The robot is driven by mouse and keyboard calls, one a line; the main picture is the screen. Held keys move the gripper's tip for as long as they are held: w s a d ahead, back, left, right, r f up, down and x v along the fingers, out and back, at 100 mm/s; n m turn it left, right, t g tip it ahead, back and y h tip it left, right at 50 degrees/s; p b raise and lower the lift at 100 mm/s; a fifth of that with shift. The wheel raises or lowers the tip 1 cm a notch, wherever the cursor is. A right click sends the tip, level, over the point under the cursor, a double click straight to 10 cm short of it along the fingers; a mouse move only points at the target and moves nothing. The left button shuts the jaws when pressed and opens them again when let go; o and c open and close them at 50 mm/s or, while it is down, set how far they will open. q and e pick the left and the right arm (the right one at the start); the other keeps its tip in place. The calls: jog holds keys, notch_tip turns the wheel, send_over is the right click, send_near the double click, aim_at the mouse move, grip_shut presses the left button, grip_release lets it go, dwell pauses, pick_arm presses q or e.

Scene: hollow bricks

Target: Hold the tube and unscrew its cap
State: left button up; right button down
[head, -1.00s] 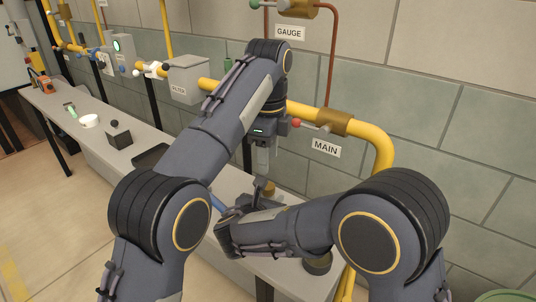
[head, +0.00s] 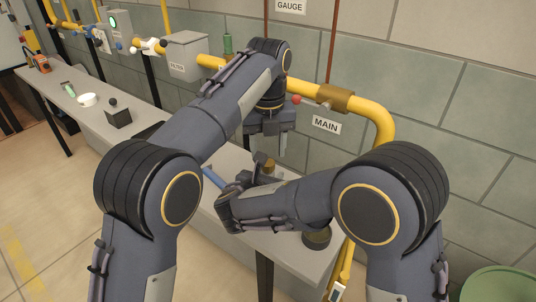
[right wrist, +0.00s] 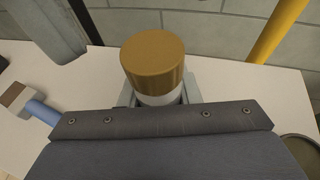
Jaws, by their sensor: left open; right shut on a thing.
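The tube (right wrist: 158,98) is white with a wide brass-coloured cap (right wrist: 152,62) on top; it stands upright in the right wrist view. My right gripper (right wrist: 158,103) is shut around the tube below the cap, its fingers partly hidden by its own housing. In the head view the cap (head: 268,165) shows small beyond my right forearm, and the tube's lower part is hidden. My left gripper (head: 264,145) points down in the head view, open, above and just behind the cap. Its fingertips are hard to make out, and I cannot tell whether they touch the cap.
A grey bench (head: 92,123) runs along the wall. A blue-handled tool (right wrist: 42,113) lies left of the tube, and a dark round object (head: 316,238) stands to the right. A yellow pipe (head: 372,115) with a red-knobbed valve (head: 297,99) runs behind my left gripper.

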aim_at(268, 162)
pick_arm(q)
jog(key=shift+f, duration=1.7)
jog(key=c, duration=1)
jog(key=n, duration=0.3)
jog(key=o, duration=1.1)
jog(key=shift+r, duration=0.15)
